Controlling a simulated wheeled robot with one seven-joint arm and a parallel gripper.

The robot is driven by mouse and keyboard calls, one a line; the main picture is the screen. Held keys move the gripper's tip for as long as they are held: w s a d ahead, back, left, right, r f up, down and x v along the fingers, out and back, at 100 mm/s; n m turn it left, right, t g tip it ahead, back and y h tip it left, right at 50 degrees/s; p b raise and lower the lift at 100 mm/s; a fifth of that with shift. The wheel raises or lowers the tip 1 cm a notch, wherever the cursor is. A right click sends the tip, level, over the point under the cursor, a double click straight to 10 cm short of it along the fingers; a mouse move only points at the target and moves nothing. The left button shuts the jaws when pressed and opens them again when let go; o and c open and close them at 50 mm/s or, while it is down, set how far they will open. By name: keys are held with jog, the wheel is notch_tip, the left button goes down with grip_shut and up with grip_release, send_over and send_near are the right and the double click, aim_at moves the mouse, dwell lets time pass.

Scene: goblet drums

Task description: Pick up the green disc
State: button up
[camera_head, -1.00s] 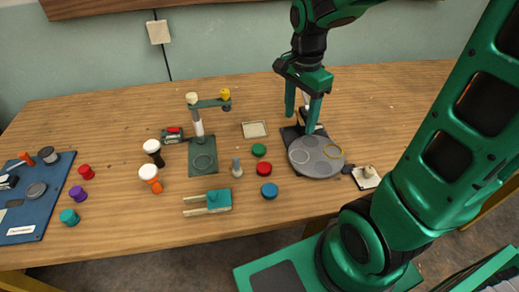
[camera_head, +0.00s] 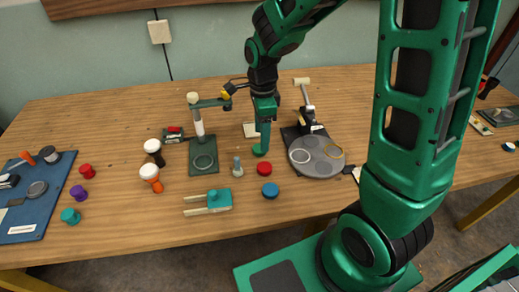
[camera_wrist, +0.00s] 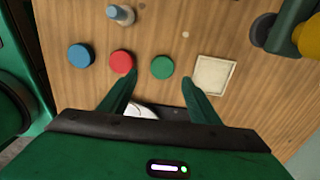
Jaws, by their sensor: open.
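The green disc (camera_wrist: 162,67) lies flat on the wooden table in the wrist view, ahead of the fingertips and between their lines. My gripper (camera_wrist: 158,82) is open, with one finger to each side and nothing held. In the head view my gripper (camera_head: 262,145) points down over the disc's place and hides most or all of it; I cannot tell finger from disc there. The height of the fingertips over the table is unclear.
A red disc (camera_wrist: 122,63) lies close left of the green one, then a blue disc (camera_wrist: 81,55). A square cream tray (camera_wrist: 229,76) lies to the right. A grey peg (camera_head: 237,168), a dark green stand (camera_head: 203,163) and a round grey plate (camera_head: 302,168) are nearby.

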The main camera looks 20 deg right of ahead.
aim_at(259, 148)
jog(key=f, duration=0.5)
jog(key=shift+w+a, duration=0.2)
jog(key=shift+a, duration=0.05)
jog(key=c, duration=1.1)
